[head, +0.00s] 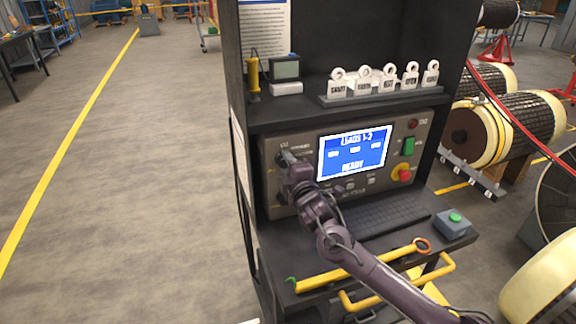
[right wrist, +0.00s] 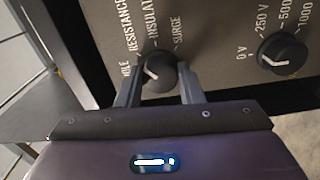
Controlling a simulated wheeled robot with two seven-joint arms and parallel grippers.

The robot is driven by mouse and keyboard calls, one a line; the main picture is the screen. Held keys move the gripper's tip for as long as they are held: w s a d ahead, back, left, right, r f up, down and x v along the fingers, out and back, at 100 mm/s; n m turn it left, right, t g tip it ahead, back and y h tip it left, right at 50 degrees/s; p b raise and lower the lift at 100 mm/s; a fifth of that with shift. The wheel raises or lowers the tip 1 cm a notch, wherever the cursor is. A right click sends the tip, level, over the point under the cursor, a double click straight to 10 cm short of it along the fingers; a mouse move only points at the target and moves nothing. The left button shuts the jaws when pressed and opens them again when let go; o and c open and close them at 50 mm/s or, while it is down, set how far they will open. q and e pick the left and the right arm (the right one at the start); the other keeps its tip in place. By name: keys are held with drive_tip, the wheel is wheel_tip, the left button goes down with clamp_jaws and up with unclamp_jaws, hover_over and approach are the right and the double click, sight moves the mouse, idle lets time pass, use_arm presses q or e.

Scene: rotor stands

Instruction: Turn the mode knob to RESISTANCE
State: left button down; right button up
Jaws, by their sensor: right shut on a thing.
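The mode knob (right wrist: 158,72) is a round black dial with a white pointer line, on the grey panel. Labels RESISTANCE, INSULATION and SURGE fan out around it, plus a partly hidden one at the left. The pointer line slants to the left side of the dial; I cannot tell exactly which label it meets. My right gripper (right wrist: 160,88) is shut on the mode knob, one finger on each side. In the head view the right gripper (head: 288,162) is at the panel's upper left and largely hides the knob. My left gripper is not in view.
A second knob (right wrist: 283,54) with voltage marks sits beside the mode knob. The blue screen (head: 354,152) reads READY. A red stop button (head: 402,173), a keyboard (head: 385,215), a yellow probe (head: 355,270) and a small green-button box (head: 453,223) are nearby. Floor at left is clear.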

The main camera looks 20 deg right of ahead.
drive_tip(key=shift+r+n, duration=0.3)
drive_tip(key=shift+n, duration=0.2)
drive_tip(key=o, duration=1)
drive_tip(key=s+b, duration=0.2)
drive_tip(key=s, duration=0.5)
drive_tip(key=shift+s+f, duration=0.2)
drive_tip(key=shift+d, duration=0.1)
